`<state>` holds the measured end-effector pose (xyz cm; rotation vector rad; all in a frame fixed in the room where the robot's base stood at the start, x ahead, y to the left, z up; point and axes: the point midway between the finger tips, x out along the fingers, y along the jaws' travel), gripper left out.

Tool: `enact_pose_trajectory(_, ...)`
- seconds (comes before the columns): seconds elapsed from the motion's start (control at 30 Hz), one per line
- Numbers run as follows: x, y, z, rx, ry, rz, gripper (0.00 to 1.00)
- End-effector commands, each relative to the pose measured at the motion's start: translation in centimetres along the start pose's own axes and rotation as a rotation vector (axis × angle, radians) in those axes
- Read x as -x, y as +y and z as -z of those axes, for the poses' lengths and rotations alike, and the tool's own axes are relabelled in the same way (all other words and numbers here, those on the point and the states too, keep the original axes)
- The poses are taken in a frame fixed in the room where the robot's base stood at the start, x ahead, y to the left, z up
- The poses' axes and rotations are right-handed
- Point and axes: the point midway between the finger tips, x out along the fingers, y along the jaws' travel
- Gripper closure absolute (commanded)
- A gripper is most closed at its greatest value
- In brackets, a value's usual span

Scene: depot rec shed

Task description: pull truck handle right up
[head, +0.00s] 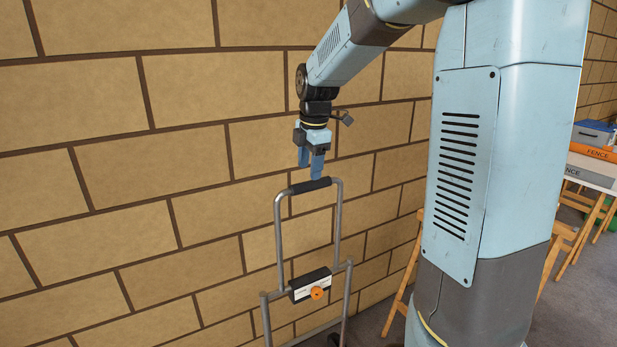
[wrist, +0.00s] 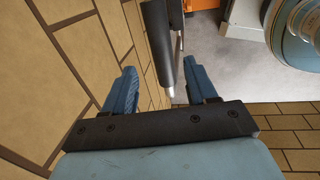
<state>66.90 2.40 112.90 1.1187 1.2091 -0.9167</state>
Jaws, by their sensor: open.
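The truck handle is a grey tube loop (head: 279,235) with a black grip (head: 310,186) across its top. It stands upright against the brick wall, rising from the truck's lower frame (head: 348,300). A latch block (head: 303,288) with an orange knob (head: 317,293) sits lower down. My gripper (head: 310,170) points down just above the grip, with its blue fingers apart and nothing held.
The brick wall (head: 95,85) is close behind the handle. At the right are wooden trestle legs (head: 403,280), an orange board marked FENCE (head: 594,152) and a blue-grey box (head: 594,133). Grey floor (wrist: 222,72) shows beyond the grip.

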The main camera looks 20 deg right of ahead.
Motion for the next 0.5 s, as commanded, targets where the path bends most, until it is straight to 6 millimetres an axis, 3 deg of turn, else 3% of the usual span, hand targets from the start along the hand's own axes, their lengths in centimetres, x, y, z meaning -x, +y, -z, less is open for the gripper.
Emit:
enact_pose_trajectory(0.3, 6.1, 0.0, 0.0, 0.0, -0.001, -0.003, 0.43)
enact_pose_trajectory(0.5, 8.3, 0.0, 0.0, 0.0, 0.0, -0.002, 0.43)
